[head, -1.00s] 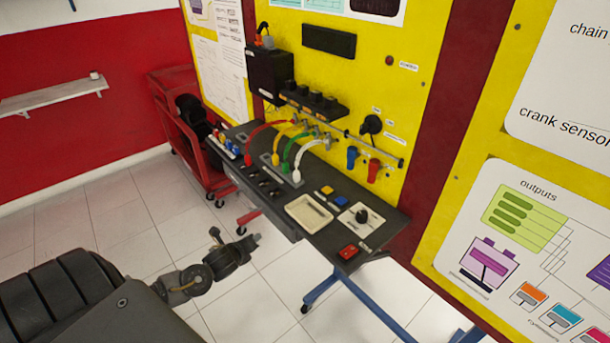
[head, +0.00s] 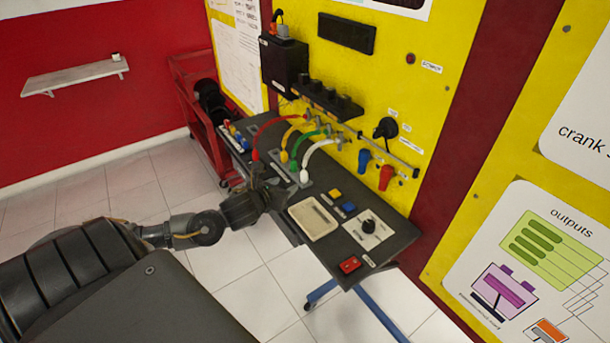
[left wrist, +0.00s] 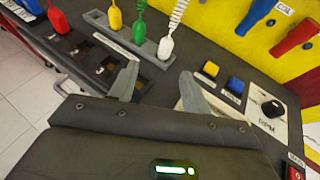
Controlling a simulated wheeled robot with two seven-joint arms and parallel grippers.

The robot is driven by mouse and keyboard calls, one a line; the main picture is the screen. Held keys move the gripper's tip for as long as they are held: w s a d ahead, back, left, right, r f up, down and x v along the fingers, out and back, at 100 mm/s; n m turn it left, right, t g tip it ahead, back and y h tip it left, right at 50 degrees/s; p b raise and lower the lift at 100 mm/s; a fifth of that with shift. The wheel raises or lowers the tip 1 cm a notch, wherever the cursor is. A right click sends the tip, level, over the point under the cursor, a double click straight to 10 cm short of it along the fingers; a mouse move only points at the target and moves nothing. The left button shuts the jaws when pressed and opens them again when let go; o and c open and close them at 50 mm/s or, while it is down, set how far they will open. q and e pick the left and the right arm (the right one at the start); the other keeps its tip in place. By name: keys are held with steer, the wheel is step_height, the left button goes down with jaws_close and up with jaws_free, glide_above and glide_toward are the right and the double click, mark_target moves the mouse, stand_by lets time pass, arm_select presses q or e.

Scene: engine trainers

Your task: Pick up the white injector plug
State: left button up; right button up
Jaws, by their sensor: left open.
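The white injector plug (head: 304,176) stands in a grey rail (head: 290,190) on the dark bench, at the end of a white coiled lead. In the left wrist view the white plug (left wrist: 165,48) sits at the right end of the rail, beyond the fingers. My left gripper (head: 277,187) is at the bench's front edge, a little left of and nearer than the plug. In the left wrist view the left gripper (left wrist: 157,82) is open, with nothing between its fingers. My right gripper is not in view.
Green (left wrist: 139,31), yellow (left wrist: 115,18) and red (left wrist: 58,18) plugs stand left of the white one. A pale tray (head: 314,220), a knob panel (head: 367,230) and a red switch (head: 350,265) lie to the right. Blue (head: 364,160) and red (head: 386,176) connectors hang on the yellow board.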

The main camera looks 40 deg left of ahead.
mark_target(302, 177)
arm_select(q)
steer(key=x, duration=0.3)
steer(key=p+x, duration=0.1)
steer(key=shift+w+d+r, duration=0.15)
steer(key=shift+w+d, duration=0.15)
steer(key=shift+w, duration=0.4)
steer(key=shift+a+f, duration=0.1)
steer(key=shift+f, duration=0.2)
steer(key=shift+w+p, duration=0.15)
steer(key=shift+p, duration=0.15)
steer(key=p+x, duration=0.1)
steer(key=x, duration=0.1)
steer(key=p+x, duration=0.1)
steer(key=x, duration=0.1)
steer(key=shift+w+d, duration=0.2)
steer(key=shift+w+f, duration=0.2)
steer(key=shift+f, duration=0.05)
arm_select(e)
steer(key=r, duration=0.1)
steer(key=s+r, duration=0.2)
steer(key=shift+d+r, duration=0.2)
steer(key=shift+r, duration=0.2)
